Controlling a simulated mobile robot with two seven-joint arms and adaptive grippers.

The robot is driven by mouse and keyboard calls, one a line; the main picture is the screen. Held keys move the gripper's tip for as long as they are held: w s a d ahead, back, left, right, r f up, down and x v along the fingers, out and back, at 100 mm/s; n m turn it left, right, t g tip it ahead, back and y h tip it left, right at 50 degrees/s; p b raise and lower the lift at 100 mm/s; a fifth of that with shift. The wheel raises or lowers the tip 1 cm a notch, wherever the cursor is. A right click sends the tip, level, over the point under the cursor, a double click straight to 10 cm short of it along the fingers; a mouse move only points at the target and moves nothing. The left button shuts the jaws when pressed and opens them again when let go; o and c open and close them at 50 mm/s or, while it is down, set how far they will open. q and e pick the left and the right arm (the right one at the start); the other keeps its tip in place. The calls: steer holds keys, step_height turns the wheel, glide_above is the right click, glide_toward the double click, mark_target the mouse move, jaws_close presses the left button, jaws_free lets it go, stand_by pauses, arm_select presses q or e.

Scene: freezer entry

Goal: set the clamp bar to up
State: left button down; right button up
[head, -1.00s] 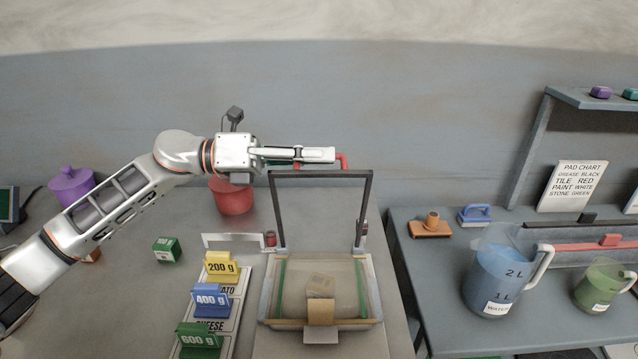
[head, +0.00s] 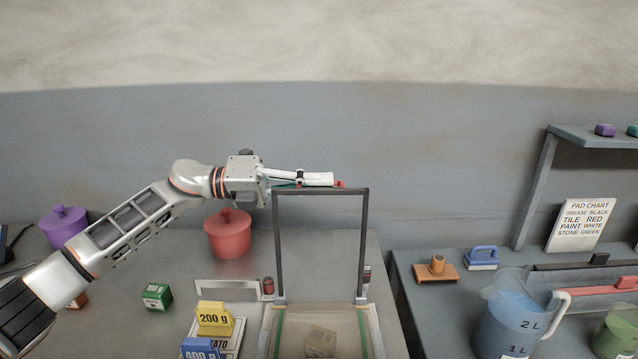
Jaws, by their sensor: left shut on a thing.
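The clamp bar (head: 364,240) is a dark U-shaped frame, hinged at both sides of a shallow tray (head: 376,335) and standing about upright. A small red part (head: 341,184) shows at its top, just past my fingers. My left gripper (head: 318,179) is shut at the top of the bar, on what looks like its red handle; the fingers hide most of that handle. A brown box (head: 320,342) lies in the tray under the bar. My right gripper is not in view.
Left of the tray are a yellow 200 g block (head: 213,318), a blue 400 g block (head: 200,347) and a green box (head: 157,296). A red pot (head: 228,235) stands behind. A blue jug (head: 508,315) is on the right-hand table.

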arm_select(q)
steer(key=shift+a, duration=0.1)
steer(key=c, duration=2.2)
jaws_free()
steer(key=shift+a, duration=0.1)
steer(key=shift+o, duration=0.2)
steer(key=a, duration=1.2)
